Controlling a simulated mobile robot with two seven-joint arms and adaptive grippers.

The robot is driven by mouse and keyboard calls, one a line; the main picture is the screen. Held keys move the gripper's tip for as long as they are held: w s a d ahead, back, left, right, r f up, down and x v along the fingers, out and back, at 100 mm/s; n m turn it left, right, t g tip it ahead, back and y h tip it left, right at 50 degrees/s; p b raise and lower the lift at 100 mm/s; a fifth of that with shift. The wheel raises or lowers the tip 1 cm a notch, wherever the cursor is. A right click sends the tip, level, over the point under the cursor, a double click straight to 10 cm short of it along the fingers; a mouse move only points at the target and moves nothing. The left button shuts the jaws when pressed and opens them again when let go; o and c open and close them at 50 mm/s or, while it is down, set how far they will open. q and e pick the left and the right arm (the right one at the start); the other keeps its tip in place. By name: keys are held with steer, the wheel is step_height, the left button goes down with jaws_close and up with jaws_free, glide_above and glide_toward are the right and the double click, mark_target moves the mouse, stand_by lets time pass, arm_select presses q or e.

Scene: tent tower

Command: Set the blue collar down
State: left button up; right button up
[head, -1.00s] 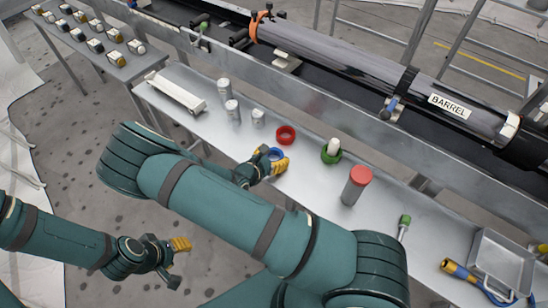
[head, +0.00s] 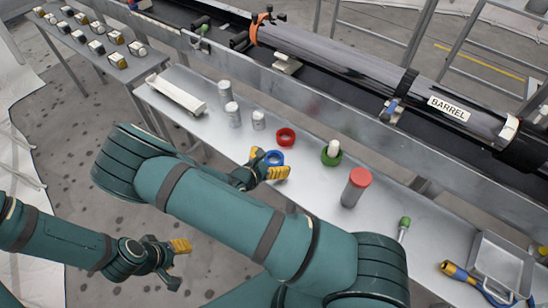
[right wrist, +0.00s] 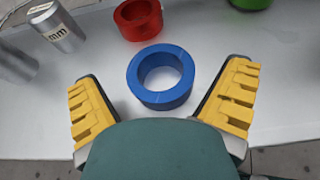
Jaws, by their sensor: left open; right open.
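The blue collar (head: 275,157) lies flat on the metal bench (head: 309,186), close to its front edge. In the right wrist view the blue collar (right wrist: 161,76) sits between and just beyond the yellow fingertips, with clear space to each finger. My right gripper (head: 267,165) is open around the near side of the collar and does not grip it; it also shows in the right wrist view (right wrist: 162,97). My left gripper (head: 181,262) is open and empty over the floor, away from the bench.
A red collar (head: 286,137) lies just behind the blue one. A green collar (head: 331,156) with a white piece, and a grey cylinder with a red top (head: 355,187), stand to the right. Several silver cans (head: 233,114) stand to the left.

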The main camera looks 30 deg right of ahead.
steer(key=p+v, duration=0.2)
steer(key=v, duration=0.8)
steer(key=s+a+f+m+g+y, duration=0.2)
steer(key=s+f+m+g+y, duration=0.3)
steer(key=s, duration=0.3)
steer(key=s+a+f+m+g+y, duration=0.35)
steer(key=s+m+y, duration=0.2)
steer(key=s, duration=0.25)
steer(key=w+a+r+m+t+y, duration=0.2)
steer(key=w+r+m+t+y, duration=0.2)
steer(key=m, duration=0.9)
steer(key=w+t+y, duration=0.1)
steer(key=w, duration=0.1)
steer(key=shift+w+a+r+y, duration=0.2)
steer(key=shift+w+r+y, duration=0.1)
steer(key=shift+w+y, duration=0.05)
steer(key=shift+m, duration=0.25)
